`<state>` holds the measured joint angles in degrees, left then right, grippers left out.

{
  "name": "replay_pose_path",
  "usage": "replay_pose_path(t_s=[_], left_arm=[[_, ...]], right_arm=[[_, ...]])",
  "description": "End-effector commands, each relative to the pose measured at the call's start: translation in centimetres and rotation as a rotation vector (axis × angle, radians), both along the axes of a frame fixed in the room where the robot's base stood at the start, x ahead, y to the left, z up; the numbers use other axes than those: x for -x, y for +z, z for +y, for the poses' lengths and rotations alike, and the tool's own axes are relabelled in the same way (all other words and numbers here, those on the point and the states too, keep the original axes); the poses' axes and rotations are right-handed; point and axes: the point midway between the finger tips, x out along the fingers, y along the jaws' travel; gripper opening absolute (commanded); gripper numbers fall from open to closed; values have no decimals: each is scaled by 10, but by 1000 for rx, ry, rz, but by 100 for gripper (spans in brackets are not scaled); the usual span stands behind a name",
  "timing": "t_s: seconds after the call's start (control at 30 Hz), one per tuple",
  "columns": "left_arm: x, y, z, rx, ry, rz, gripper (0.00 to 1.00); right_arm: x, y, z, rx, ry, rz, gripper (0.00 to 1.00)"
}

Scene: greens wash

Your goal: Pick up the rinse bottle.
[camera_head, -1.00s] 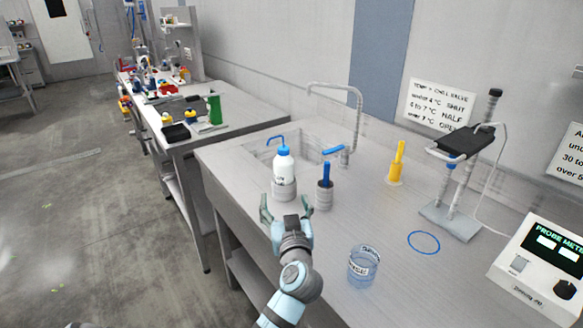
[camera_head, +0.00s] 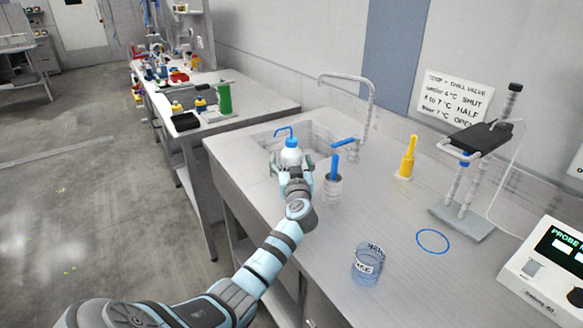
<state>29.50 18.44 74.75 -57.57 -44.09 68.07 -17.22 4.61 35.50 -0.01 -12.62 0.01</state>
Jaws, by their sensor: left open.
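The rinse bottle (camera_head: 291,154) is white with a blue cap and a bent blue spout. It stands upright on the steel bench beside the sink, and its lower part is hidden behind my gripper. My left gripper (camera_head: 291,165) is open, with its fingers at the near side of the bottle, one to each side. I cannot tell whether they touch it. My right gripper is not in view.
A holder with a blue-handled tool (camera_head: 334,180) stands close right of the bottle. The sink (camera_head: 318,138) and tap (camera_head: 372,98) lie behind.

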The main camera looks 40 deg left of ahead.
Motion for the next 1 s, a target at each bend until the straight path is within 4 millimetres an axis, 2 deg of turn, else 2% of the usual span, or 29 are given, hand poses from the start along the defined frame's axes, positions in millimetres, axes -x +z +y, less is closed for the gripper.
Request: replay_pose_path(t_s=[0.23,0.6,0.87,1.0], left_arm=[[-4,-1,3,1,-1,0,71],[-4,-1,2,1,-2,0,11],[-4,1,2,1,-2,-1,10],[-4,14,2,1,-2,-3,10]], right_arm=[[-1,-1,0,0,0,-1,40],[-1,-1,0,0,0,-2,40],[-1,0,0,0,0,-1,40],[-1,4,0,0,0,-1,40]])
